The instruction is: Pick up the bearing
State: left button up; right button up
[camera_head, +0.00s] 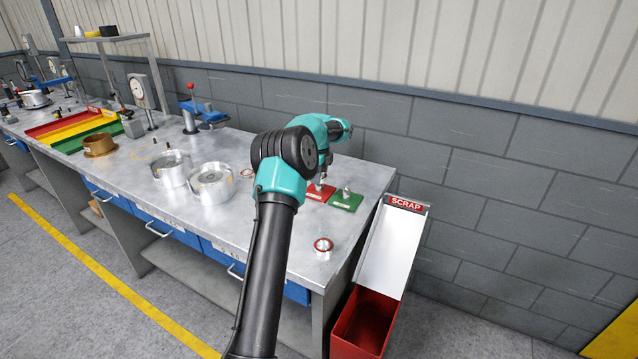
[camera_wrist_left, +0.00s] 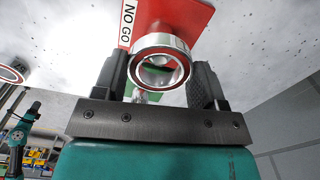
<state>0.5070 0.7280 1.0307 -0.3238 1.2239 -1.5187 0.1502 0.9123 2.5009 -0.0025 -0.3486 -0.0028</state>
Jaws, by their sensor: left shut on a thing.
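In the left wrist view, a silver bearing (camera_wrist_left: 162,58) with a red inner ring sits between the fingers of my left gripper (camera_wrist_left: 160,82). The gripper is shut on it. The red NO GO plate (camera_wrist_left: 178,18) shows behind the bearing. In the head view, my left gripper (camera_head: 320,184) is small and points down at the red plate (camera_head: 313,194); the bearing in it is hard to make out there. Whether the bearing touches the plate I cannot tell. Another red-and-silver ring (camera_head: 323,246) lies on the bench near its front right edge. My right gripper is not in view.
A green plate (camera_head: 346,201) holding a small metal piece lies right of the red one. The scrap chute (camera_head: 390,240) and red bin (camera_head: 364,322) stand off the bench's right end. Two silver housings (camera_head: 211,184) (camera_head: 171,169) are on the left. Bare bench surrounds the loose ring.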

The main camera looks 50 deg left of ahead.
pick_arm(q)
notch_tip(320, 180, up, 5)
jog(key=shift+r, duration=0.1)
dwell(0.7)
